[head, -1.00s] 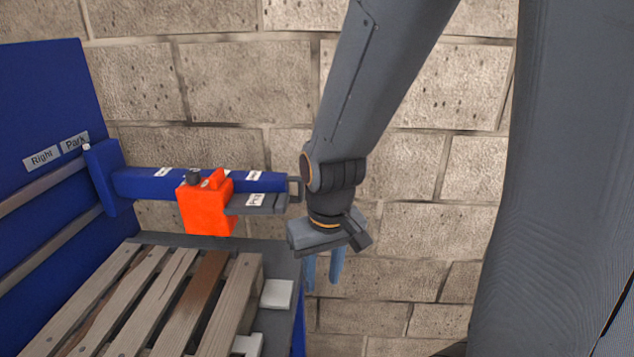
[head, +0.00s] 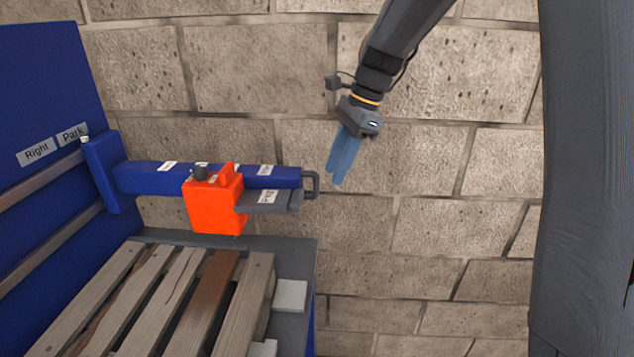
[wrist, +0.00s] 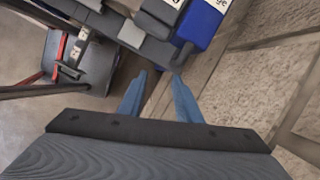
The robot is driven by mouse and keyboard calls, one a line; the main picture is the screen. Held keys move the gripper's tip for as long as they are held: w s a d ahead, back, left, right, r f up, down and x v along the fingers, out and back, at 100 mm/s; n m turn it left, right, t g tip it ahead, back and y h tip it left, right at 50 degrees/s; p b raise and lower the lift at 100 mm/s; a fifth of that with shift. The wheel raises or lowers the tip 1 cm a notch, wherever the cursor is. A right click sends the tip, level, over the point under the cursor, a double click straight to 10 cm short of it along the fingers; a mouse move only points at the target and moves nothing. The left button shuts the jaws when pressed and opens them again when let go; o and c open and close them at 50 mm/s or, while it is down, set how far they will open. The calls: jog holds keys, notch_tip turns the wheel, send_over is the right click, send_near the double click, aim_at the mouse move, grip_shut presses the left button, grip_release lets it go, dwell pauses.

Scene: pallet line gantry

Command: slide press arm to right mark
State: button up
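The press arm (head: 140,178) is a blue beam reaching right from a blue upright on the rails. An orange block (head: 216,205) sits on it, and a grey loop handle (head: 313,185) is at its right end. The "Right" mark (head: 37,151) and the "Park" mark (head: 73,134) are on the blue panel; the upright stands close to "Park". My gripper (head: 337,180) is right of the handle, apart from it, fingers pointing down. In the wrist view my gripper (wrist: 159,82) is open and empty, with the blue arm end (wrist: 203,22) ahead at the top.
A slatted wooden pallet (head: 185,300) lies on the grey bed below the arm. Pale blocks (head: 290,295) sit at the bed's right edge. A stone block wall (head: 440,240) stands behind. The space right of the handle is free except for my arm.

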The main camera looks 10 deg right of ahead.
aim_at(316, 178)
jog(key=a+f, duration=0.1)
jog(key=w+a+f+m+p, duration=0.1)
jog(key=a+f, duration=0.1)
jog(key=w+a+f+m, duration=0.1)
jog(key=f, duration=0.1)
jog(key=shift+w+a+y+p, duration=0.2)
jog(key=shift+a+y+p, duration=0.05)
jog(key=shift+y+p, duration=0.15)
jog(key=shift+c, duration=0.4)
grip_shut()
